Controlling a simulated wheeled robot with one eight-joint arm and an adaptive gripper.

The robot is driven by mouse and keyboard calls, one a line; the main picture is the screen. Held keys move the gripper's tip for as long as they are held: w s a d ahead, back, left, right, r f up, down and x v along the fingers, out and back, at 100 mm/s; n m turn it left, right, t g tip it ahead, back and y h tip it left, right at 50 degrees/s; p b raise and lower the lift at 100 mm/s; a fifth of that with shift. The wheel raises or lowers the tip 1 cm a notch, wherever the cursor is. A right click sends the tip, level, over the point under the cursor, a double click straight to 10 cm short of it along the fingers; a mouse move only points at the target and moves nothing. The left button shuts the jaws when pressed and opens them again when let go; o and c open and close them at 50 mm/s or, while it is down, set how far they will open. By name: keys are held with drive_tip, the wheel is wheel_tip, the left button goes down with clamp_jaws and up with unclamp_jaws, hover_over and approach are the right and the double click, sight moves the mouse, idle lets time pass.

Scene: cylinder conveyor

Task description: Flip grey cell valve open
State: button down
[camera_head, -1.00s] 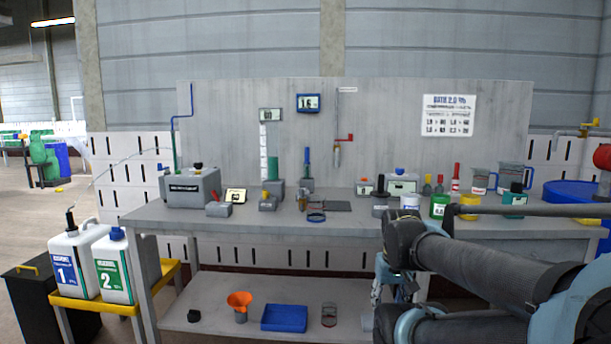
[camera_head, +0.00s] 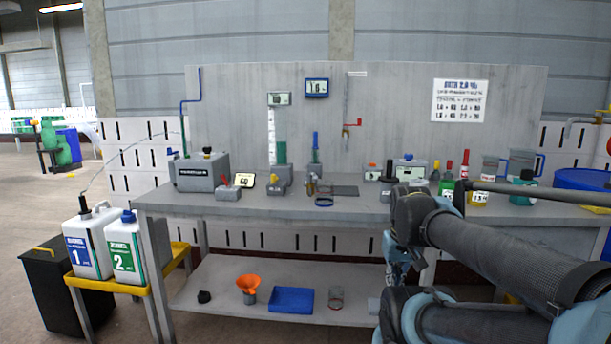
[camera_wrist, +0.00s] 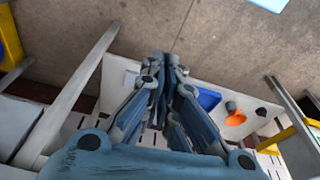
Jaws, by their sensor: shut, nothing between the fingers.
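A grey block with a yellow handle (camera_head: 278,185) stands on the bench below a tall scaled column with green liquid (camera_head: 280,151). A grey block with a red handle (camera_head: 228,190) sits to its left, beside a small display. A larger grey box with a black knob (camera_head: 201,172) stands at the bench's left end. I cannot tell which of these is the grey cell valve. My gripper (camera_wrist: 167,60) is shut and empty in the wrist view, pointing down toward the lower shelf and floor, apart from all these blocks. In the head view it is partly hidden at the bench's front.
The grey bench (camera_head: 160,202) carries bottles and jars at right, partly behind my arm. Its lower shelf holds an orange funnel (camera_head: 248,284) and a blue tray (camera_head: 291,300). Two white canisters (camera_head: 88,243) stand on a yellow-edged stand at left.

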drive_tip(key=w+a+r+n+y, duration=0.1)
drive_tip(key=w+a+r+n, duration=0.25)
drive_tip(key=w+r, duration=0.7)
wheel_tip(320, 180, up, 19)
drive_tip(key=n+y, duration=0.2)
drive_tip(key=n, duration=0.7)
hover_over(310, 176)
drive_tip(key=w+a, duration=0.2)
drive_tip(key=a, duration=0.2)
drive_tip(key=shift+w+d+f+g, duration=0.15)
drive_tip(key=shift+w+g, duration=0.05)
drive_tip(key=shift+g, duration=0.1)
drive_tip(key=shift+f, duration=0.1)
drive_tip(key=x, duration=1)
drive_tip(key=shift+s+d, duration=0.4)
drive_tip(key=shift+d, duration=0.4)
drive_tip(key=shift+s+d, duration=0.45)
drive_tip(key=shift+d, duration=0.4)
